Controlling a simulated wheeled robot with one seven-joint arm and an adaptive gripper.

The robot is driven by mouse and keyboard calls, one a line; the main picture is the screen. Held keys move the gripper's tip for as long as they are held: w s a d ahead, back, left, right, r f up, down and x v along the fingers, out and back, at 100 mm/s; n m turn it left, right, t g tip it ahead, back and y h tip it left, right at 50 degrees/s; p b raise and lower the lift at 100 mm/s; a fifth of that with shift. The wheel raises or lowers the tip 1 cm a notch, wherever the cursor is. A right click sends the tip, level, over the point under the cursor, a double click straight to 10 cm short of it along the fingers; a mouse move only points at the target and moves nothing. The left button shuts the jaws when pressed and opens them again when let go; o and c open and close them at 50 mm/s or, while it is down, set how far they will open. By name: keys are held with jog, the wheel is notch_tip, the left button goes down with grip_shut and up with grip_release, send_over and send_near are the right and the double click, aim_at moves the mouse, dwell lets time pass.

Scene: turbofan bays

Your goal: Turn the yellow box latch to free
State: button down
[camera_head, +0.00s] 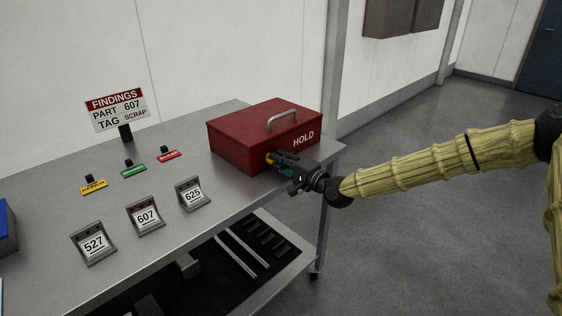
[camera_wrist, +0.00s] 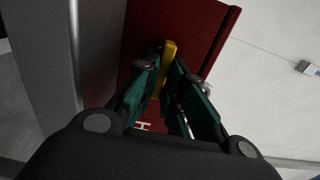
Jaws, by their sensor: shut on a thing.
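The red box (camera_head: 237,143) marked HOLD stands on the right end of the metal table, its lid closed and a grey handle on top. It fills the upper middle of the wrist view (camera_wrist: 205,30). The yellow latch (camera_head: 270,158) is on the box's front face. In the wrist view the latch (camera_wrist: 169,51) shows between my fingertips. My gripper (camera_head: 275,162) is shut on the latch, with the arm reaching in from the right. The fingers hide part of the latch, so its exact turn is hard to tell.
The table (camera_head: 60,188) holds stands numbered 527 (camera_head: 94,244), 607 (camera_head: 146,216) and 625 (camera_head: 192,194). Yellow (camera_head: 94,187), green (camera_head: 133,170) and red (camera_head: 169,155) tags lie behind them. A FINDINGS sign (camera_head: 118,108) stands at the back. Open floor lies right of the table.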

jog(key=shift+d, duration=0.1)
jog(key=c, duration=1.5)
grip_release()
jog(key=v, duration=1.2)
jog(key=shift+f, duration=0.1)
